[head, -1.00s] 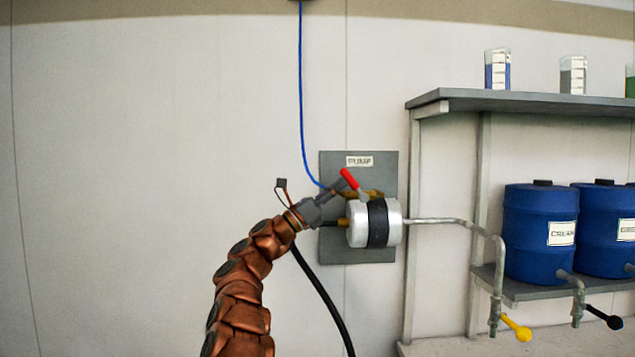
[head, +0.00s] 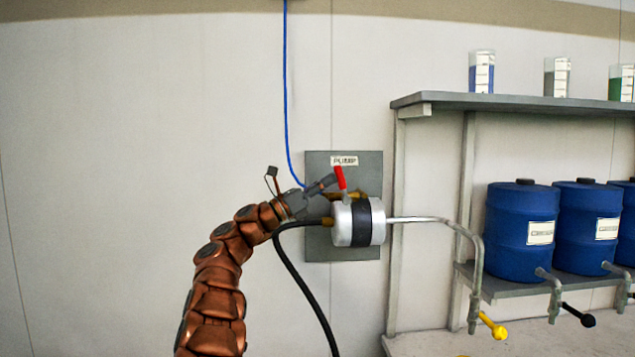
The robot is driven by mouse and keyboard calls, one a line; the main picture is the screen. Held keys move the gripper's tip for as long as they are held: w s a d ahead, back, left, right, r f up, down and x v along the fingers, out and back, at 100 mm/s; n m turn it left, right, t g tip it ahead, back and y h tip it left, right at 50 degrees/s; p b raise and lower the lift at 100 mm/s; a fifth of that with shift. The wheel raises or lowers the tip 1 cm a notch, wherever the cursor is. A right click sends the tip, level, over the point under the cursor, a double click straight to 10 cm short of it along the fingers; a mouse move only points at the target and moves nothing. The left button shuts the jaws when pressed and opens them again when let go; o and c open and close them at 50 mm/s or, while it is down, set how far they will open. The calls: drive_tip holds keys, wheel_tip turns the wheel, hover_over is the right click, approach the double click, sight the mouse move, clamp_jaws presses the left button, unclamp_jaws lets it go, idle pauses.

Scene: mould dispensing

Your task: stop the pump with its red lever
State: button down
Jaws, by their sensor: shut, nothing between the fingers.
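The pump (head: 345,225) is a silver cylinder with a black band, mounted on a grey wall plate (head: 320,165) labelled PUMP. Its red lever (head: 340,178) stands nearly upright above the pump, tilted slightly to the left at its top. My gripper (head: 331,181) is shut with nothing held. Its fingertips are at the left side of the red lever, touching it or very close; I cannot tell which.
A blue line (head: 287,100) runs down the wall to the pump, and a black hose (head: 297,275) hangs below it. A metal pipe (head: 435,220) leads right to a tap with a yellow handle (head: 493,327). Shelves (head: 500,102) hold beakers and blue drums (head: 520,255). The left wall is clear.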

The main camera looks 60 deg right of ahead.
drive_tip(key=shift+s+d+r, duration=0.4)
drive_tip(key=shift+s+r, duration=0.25)
drive_tip(key=shift+s, duration=0.1)
drive_tip(key=shift+s+r, duration=0.1)
idle(0.3)
drive_tip(key=shift+w+a+b, duration=0.3)
drive_tip(key=shift+a+b, duration=0.05)
drive_tip(key=shift+b, duration=0.25)
drive_tip(key=w+a+b, duration=0.1)
drive_tip(key=w+a, duration=0.7)
drive_tip(key=w, duration=0.2)
drive_tip(key=shift+a+b, duration=0.35)
drive_tip(key=shift+w, duration=0.1)
